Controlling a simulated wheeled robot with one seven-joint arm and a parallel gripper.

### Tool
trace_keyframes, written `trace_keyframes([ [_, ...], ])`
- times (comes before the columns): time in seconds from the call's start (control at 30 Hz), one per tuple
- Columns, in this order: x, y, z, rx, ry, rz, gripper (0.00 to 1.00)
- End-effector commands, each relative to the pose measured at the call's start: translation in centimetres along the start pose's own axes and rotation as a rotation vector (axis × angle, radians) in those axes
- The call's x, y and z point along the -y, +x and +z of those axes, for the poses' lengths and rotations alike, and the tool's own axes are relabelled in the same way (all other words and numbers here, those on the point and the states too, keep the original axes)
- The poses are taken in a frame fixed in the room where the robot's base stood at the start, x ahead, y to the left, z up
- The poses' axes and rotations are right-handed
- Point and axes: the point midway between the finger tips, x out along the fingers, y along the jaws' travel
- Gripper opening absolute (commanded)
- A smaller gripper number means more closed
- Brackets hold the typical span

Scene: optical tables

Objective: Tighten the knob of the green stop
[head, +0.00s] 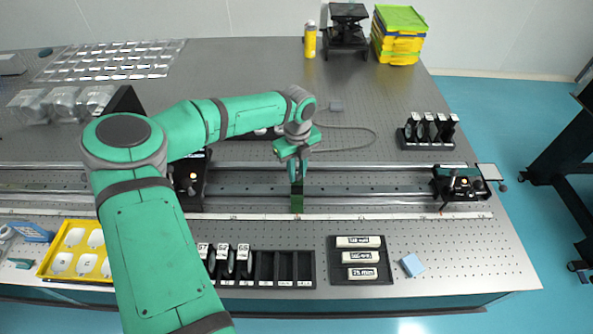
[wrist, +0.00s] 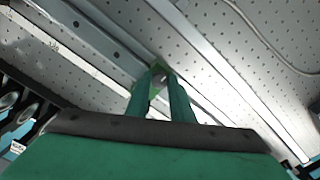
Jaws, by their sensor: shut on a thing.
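The green stop (head: 297,203) sits on the rail (head: 350,190) at the middle of the table, with its lower front part showing below my gripper. My gripper (head: 296,181) points down over the stop and its fingers are shut on the stop's knob. In the wrist view, my two green fingers (wrist: 161,88) close in on the knob, with a little of the green stop (wrist: 158,68) showing beyond the tips. The knob itself is mostly hidden between the fingers.
A dark carriage (head: 460,187) stands on the rail's right end, and another dark mount (head: 191,180) stands left of my gripper. A lens rack (head: 427,132) is at back right. A slotted black holder (head: 285,268) and a labelled tray (head: 361,243) lie in front of the rail.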

Motion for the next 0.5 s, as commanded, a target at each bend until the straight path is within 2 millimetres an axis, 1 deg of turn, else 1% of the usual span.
trace_keyframes([
  [0.1, 0.01, 0.12, -0.28, -0.005, -0.026, 0.004, 0.00],
  [0.5, -0.06, 0.15, -0.31, -0.007, -0.050, 0.004, 0.00],
])
